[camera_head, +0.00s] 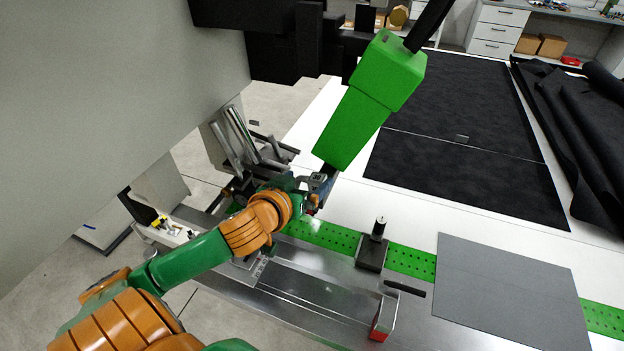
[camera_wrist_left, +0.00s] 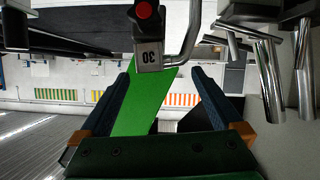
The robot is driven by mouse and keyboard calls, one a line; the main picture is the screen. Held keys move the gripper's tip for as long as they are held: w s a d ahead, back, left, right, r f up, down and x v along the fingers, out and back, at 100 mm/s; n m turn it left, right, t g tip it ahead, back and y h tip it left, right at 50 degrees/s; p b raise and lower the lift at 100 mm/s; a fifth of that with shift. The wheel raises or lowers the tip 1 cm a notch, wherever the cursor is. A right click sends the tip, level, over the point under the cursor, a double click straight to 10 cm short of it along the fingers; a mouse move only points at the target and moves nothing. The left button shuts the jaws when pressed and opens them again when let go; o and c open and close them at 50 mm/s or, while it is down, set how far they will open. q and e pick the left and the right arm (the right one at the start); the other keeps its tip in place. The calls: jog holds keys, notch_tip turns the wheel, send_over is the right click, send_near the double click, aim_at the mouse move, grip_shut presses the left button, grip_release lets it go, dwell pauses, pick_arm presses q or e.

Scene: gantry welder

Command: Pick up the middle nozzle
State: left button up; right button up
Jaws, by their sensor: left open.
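A metal nozzle with a block marked "30" and a red knob (camera_wrist_left: 150,52) hangs ahead of my left gripper in the left wrist view. Its bent silver tube curves to the right. The marked block also shows small in the head view (camera_head: 317,178). My left gripper (camera_wrist_left: 161,72) is open, its two dark fingers on either side of the block's lower end; I cannot tell whether they touch it. In the head view the gripper (camera_head: 312,187) is at the arm's end, partly hidden, just below the green welding head (camera_head: 372,100). My right gripper is out of view.
Several slanted silver tubes (camera_head: 236,137) stand left of the gripper and show close at right in the wrist view (camera_wrist_left: 270,80). Black fabric (camera_head: 470,150) lies on the white table. A black block with a post (camera_head: 373,250) and a grey sheet (camera_head: 510,295) lie right.

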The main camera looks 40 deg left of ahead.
aim_at(311, 177)
pick_arm(q)
jog(key=shift+w, duration=0.2)
jog(key=p+x, duration=0.1)
jog(key=x, duration=0.2)
jog(key=shift+w+f, duration=0.1)
jog(key=shift+w, duration=0.1)
jog(key=shift+w+a+f, duration=0.15)
jog(key=shift+w+f, duration=0.15)
jog(key=shift+w, duration=0.15)
jog(key=shift+s, duration=0.25)
jog(key=c, duration=1.6)
jog(key=shift+d, duration=0.35)
pick_arm(e)
jog(key=shift+s+d+r, duration=0.3)
jog(key=shift+s+r, duration=0.25)
jog(key=shift+s, duration=0.15)
